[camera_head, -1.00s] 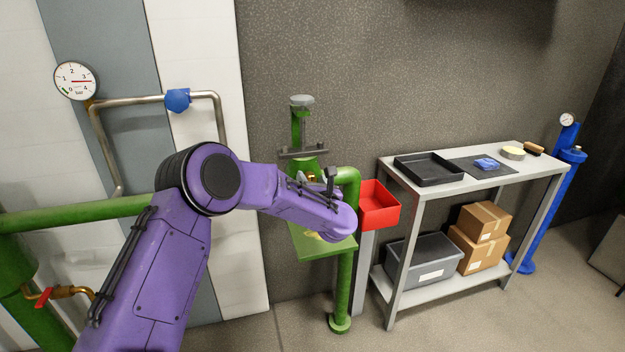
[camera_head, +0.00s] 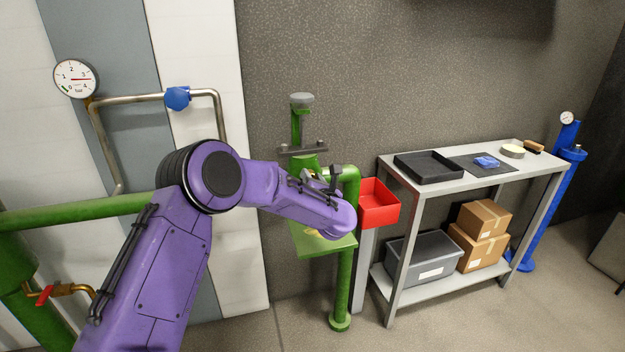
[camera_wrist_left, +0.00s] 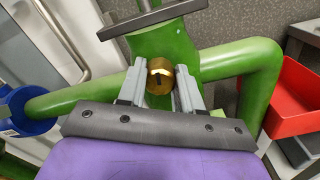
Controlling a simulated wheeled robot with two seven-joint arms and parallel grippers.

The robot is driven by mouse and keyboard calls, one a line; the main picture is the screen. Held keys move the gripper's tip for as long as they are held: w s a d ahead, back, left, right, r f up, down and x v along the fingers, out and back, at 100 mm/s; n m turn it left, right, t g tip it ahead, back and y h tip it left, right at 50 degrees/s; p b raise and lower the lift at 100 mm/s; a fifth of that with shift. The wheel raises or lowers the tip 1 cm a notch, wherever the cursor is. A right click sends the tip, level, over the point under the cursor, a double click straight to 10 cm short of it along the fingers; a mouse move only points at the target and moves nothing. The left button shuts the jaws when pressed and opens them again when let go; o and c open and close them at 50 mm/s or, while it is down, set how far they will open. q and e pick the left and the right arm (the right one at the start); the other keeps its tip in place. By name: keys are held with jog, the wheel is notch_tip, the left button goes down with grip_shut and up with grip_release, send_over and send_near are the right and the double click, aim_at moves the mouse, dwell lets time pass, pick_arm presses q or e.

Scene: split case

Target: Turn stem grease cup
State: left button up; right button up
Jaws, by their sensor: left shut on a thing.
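The stem grease cup (camera_wrist_left: 160,77) is a round brass fitting with a dark slot in its face. It sits on the green valve body (camera_wrist_left: 165,45), below a dark crossbar (camera_wrist_left: 165,14) in the left wrist view. My left gripper (camera_wrist_left: 160,84) has a grey finger on each side of the cup and is shut on it. In the head view, my purple left arm reaches in front of the green valve, and its wrist (camera_head: 325,208) hides the cup and most of the grip. My right gripper is not in view.
A red bin (camera_head: 378,204) hangs just right of the valve. A grey workbench (camera_head: 500,180) with a black tray (camera_head: 428,167) stands further right. Green pipe (camera_wrist_left: 245,60) bends close on the right of the grip.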

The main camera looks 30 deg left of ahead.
pick_arm(q)
jog(key=shift+s+f+m+p, duration=0.15)
jog(key=shift+m+p, duration=1.5)
jog(key=shift+m, duration=4.3)
jog(key=shift+w+f+m+p, duration=0.1)
jog(key=shift+m+p, duration=1.6)
jog(key=shift+m, duration=4.3)
jog(key=shift+s+f+m+p, duration=0.15)
jog(key=shift+m+p, duration=1.5)
jog(key=shift+m, duration=4.6)
jog(key=o, duration=1)
jog(key=shift+r, duration=0.1)
jog(key=shift+o, duration=0.2)
